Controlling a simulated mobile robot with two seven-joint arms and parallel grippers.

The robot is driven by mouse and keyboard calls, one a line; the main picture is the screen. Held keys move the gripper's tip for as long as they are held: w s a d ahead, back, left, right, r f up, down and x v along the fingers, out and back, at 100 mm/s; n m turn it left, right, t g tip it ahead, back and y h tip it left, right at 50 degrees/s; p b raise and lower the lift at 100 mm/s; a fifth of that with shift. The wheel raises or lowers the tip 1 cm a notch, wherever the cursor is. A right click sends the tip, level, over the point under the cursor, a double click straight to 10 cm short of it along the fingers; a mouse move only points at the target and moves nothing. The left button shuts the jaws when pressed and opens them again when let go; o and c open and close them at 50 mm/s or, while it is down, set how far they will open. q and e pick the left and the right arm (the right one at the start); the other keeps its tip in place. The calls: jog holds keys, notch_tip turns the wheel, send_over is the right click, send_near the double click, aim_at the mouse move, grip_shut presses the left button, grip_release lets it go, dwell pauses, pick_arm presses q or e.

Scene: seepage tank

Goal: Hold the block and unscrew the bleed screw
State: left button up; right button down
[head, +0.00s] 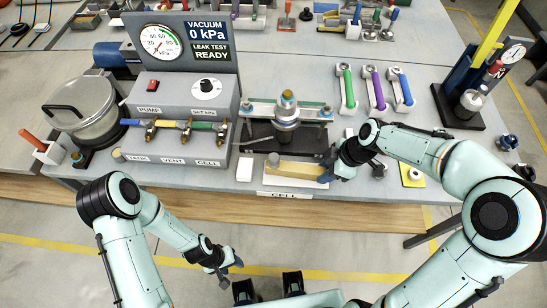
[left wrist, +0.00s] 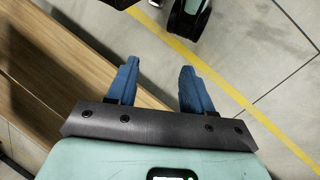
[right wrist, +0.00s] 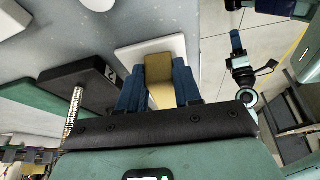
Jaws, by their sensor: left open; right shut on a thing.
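The block (head: 293,170) is a long tan bar lying on a white pad (head: 270,190) at the front of the bench. My right gripper (head: 325,176) is shut on its right end. In the right wrist view the block (right wrist: 160,72) sits between the two blue fingers (right wrist: 160,92). A small grey piece (head: 273,159) shows at the block's rear left; I cannot tell whether it is the bleed screw. My left gripper (head: 231,271) is open and empty, in front of the bench and below its edge.
A clamp fixture (head: 286,112) stands just behind the block. The pump and valve box (head: 175,120) is to the left, with a small white block (head: 245,172) between. Coloured-handled tools (head: 376,90) lie back right. A yellow pad (head: 411,176) is at right.

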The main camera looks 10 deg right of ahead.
pick_arm(q)
jog(key=w+d+r+m, duration=0.4)
jog(key=w+d+r, duration=0.45)
jog(key=r, duration=0.35)
jog(key=d+r+m+g, duration=0.1)
jog(key=d+r+m, duration=0.1)
jog(key=d+r, duration=0.5)
jog(key=d+r+m+g, duration=0.1)
jog(key=d+r+m, duration=0.2)
jog(key=r, duration=0.8)
jog(key=m+t+y, duration=0.3)
jog(key=t, duration=0.1)
send_near(274, 157)
jog(key=shift+d+f, duration=0.15)
jog(key=shift+f, duration=0.05)
jog(key=shift+w, duration=0.1)
jog(key=shift+f, duration=2.9)
